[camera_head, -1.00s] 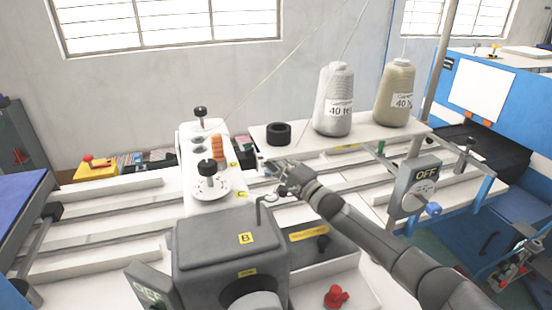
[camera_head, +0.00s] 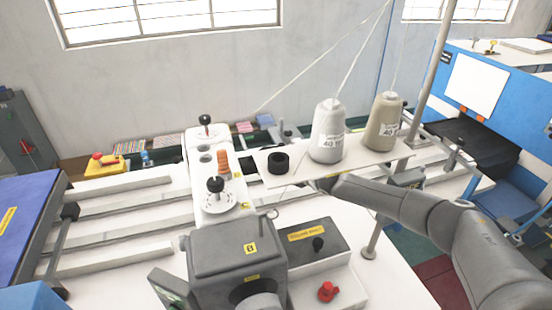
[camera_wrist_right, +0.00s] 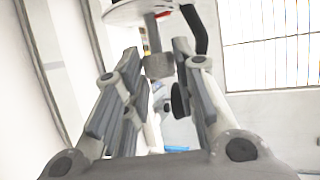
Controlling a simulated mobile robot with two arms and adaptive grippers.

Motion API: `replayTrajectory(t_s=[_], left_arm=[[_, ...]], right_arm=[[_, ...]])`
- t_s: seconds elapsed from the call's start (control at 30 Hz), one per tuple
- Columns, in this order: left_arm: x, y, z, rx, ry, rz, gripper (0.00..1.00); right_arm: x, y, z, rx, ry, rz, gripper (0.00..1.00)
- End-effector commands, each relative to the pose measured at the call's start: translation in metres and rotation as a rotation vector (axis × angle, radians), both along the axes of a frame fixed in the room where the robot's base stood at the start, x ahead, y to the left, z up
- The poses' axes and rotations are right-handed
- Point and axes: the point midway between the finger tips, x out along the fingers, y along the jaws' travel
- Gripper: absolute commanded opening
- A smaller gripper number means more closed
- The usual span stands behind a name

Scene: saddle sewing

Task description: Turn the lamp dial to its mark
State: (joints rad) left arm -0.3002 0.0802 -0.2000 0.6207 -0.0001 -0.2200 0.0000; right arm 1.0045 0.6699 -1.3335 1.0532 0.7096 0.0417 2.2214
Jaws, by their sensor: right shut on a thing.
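My right arm comes in from the right in the head view, and its gripper is mostly hidden under the front edge of the thread shelf (camera_head: 376,164). In the right wrist view my right gripper (camera_wrist_right: 160,62) has its fingers on either side of a short grey cylindrical knob (camera_wrist_right: 159,67) below a pale round part, and is shut on it. I cannot tell whether this knob is the lamp dial, and no mark shows on it. A black round knob (camera_wrist_right: 180,101) shows beside the right finger. My left gripper is not in view.
A black ring (camera_head: 278,162), a white thread cone (camera_head: 328,132) and a tan cone (camera_head: 384,122) stand on the shelf. The sewing machine with a black-topped dial (camera_head: 216,190) is left of it. A red knob (camera_head: 327,291) is at the front. A metal pole (camera_head: 437,70) rises at right.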

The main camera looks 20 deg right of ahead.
Motion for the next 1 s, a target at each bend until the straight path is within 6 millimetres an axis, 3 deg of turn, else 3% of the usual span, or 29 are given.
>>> replayTrajectory(t_s=[0.3,0.9,0.93,1.0], left_arm=[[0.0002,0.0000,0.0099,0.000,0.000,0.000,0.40],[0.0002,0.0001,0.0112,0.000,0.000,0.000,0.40],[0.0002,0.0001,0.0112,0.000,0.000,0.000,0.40],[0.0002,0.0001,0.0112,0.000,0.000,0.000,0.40]], right_arm=[[0.0005,-0.0001,0.0016,-0.001,0.066,0.000,0.03],[0.0001,0.0007,0.0003,0.000,0.084,0.001,0.02],[0.0001,0.0008,0.0003,0.000,0.084,0.001,0.28],[0.0001,0.0008,0.0003,0.000,0.084,0.001,0.37]])
